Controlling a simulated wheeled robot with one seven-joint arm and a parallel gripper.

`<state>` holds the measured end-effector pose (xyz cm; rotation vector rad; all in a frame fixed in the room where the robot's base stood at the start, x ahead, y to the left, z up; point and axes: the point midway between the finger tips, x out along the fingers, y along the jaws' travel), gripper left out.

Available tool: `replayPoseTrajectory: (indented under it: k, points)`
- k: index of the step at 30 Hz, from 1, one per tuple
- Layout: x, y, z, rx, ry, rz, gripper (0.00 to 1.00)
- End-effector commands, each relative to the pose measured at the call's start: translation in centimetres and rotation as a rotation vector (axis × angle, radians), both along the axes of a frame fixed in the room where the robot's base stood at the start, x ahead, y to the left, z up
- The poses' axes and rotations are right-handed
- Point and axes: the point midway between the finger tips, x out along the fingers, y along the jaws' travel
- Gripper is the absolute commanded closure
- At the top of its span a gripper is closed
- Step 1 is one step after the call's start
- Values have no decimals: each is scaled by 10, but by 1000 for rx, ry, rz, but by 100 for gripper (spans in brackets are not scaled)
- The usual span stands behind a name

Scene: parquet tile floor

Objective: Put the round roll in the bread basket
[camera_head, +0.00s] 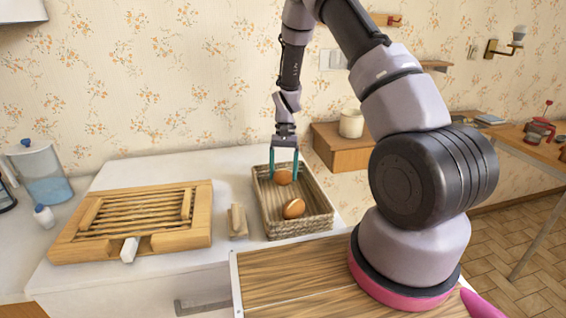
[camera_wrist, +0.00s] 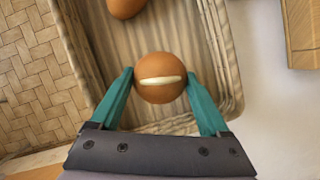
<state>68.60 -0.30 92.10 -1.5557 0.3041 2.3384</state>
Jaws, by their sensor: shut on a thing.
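The round roll (camera_wrist: 160,78) is brown with a pale slit across its top. My gripper (camera_wrist: 160,82) is shut on it, with one teal finger on each side. In the head view the roll (camera_head: 283,177) shows between the fingertips of my gripper (camera_head: 284,172), inside the outline of the bread basket (camera_head: 315,229) near its back. The basket is woven, rectangular and tan; its wall also shows in the wrist view (camera_wrist: 232,60). I cannot tell whether the roll touches the basket floor. Another brown roll (camera_head: 293,208) lies in the basket nearer the front; part of it shows in the wrist view (camera_wrist: 125,6).
A slatted wooden board (camera_head: 135,220) lies on the white counter to the left. A small wooden object (camera_head: 237,220) stands between it and the basket. A water pitcher (camera_head: 40,172) stands far left. A wooden box (camera_head: 345,152) with a white cup (camera_head: 351,123) is behind right.

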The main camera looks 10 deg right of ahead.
Motion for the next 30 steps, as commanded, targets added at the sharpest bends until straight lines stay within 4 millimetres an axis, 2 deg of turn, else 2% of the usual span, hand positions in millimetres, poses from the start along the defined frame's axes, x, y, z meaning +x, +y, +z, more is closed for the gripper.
replayPoseTrajectory:
  k: [3,9,30]
  points:
    - [0,0,-12,0,0,0,75]
    - [1,0,-20,0,-1,1,75]
    - [0,0,-24,0,-1,1,75]
